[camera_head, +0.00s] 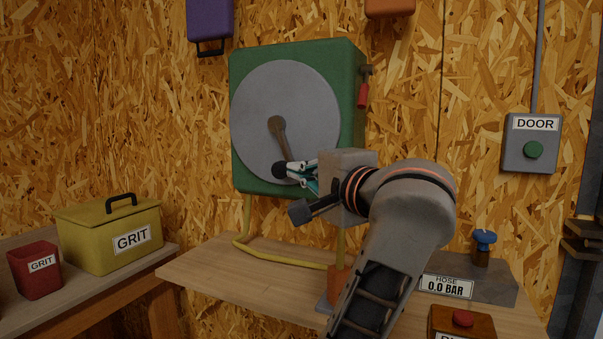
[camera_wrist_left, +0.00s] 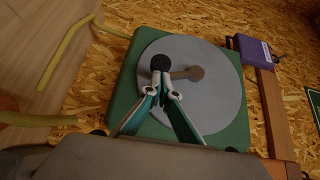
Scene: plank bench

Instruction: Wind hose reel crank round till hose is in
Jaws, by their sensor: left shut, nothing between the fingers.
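The hose reel (camera_head: 300,62) is a green box on the wall with a grey disc (camera_head: 255,105). Its brown crank arm (camera_head: 284,140) points down and slightly right from the hub to a black knob (camera_head: 279,170). In the left wrist view the knob (camera_wrist_left: 160,62) lies just beyond my fingertips. My left gripper (camera_head: 291,168) is shut and empty, its tips close beside the knob; I cannot tell whether they touch. A yellow hose (camera_head: 285,258) hangs from the reel and lies across the bench, partly hidden by my arm. My right gripper is not in view.
A hose gauge block (camera_head: 490,285) reading 0.0 BAR and a red-button box (camera_head: 463,320) stand at the bench's right. A yellow GRIT box (camera_head: 85,240) and red GRIT bin (camera_head: 35,280) are left. A DOOR button (camera_head: 533,150) is on the wall.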

